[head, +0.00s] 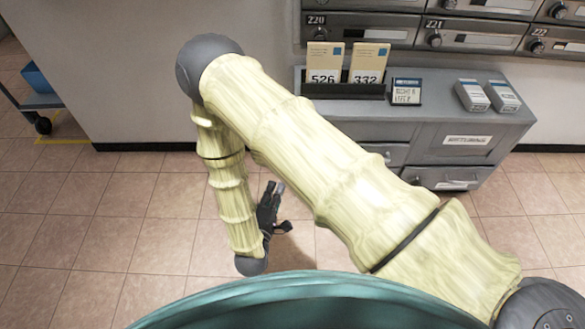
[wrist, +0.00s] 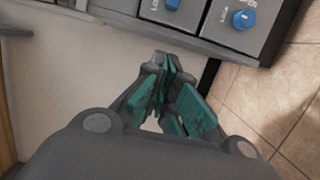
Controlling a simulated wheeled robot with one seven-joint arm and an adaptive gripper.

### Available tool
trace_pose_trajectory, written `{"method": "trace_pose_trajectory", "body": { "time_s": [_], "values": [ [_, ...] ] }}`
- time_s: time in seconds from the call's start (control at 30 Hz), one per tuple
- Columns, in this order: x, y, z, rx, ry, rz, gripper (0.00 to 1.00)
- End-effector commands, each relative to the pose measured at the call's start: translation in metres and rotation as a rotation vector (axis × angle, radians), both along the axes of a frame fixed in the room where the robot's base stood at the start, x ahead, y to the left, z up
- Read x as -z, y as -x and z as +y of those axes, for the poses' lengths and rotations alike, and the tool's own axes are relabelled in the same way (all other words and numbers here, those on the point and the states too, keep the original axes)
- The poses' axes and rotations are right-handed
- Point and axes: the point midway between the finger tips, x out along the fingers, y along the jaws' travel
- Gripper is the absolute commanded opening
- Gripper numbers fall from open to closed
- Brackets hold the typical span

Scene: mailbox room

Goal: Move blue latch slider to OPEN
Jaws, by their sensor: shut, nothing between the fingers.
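Two blue knob-like pieces show on grey metal fronts at the top of the wrist view. One blue piece (wrist: 243,18) sits at the upper right beside small lettering. The other blue piece (wrist: 173,4) is partly cut off by the top edge. I cannot tell which is the latch slider, or its position. My gripper (wrist: 163,65) is shut and empty, below and apart from both pieces in the picture. In the head view my gripper (head: 273,197) hangs over the tiled floor, left of the grey cabinet.
A grey cabinet (head: 510,133) below the mailboxes holds cards numbered 526 (head: 323,65) and 332 (head: 369,65), a small sign (head: 406,92) and two boxes (head: 472,96). A cart with a blue bin (head: 37,78) stands far left. Floor tiles (head: 120,200) are clear at left.

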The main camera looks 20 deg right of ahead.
Motion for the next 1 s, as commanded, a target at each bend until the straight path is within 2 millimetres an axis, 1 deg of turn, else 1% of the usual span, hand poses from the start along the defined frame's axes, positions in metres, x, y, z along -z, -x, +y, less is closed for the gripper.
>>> {"method": "trace_pose_trajectory", "body": {
  "time_s": [0.13,0.27,0.7,0.8,1.0],
  "values": [
    [0.002,-0.009,-0.005,0.000,-0.001,-0.001,0.00],
    [0.003,-0.025,-0.015,0.001,0.000,-0.002,0.00],
    [0.003,-0.088,-0.051,0.001,-0.003,-0.003,0.00],
    [0.004,-0.082,-0.066,0.003,-0.001,0.002,0.00],
    [0.002,-0.077,-0.083,0.001,0.000,0.000,0.00]
  ]
}}
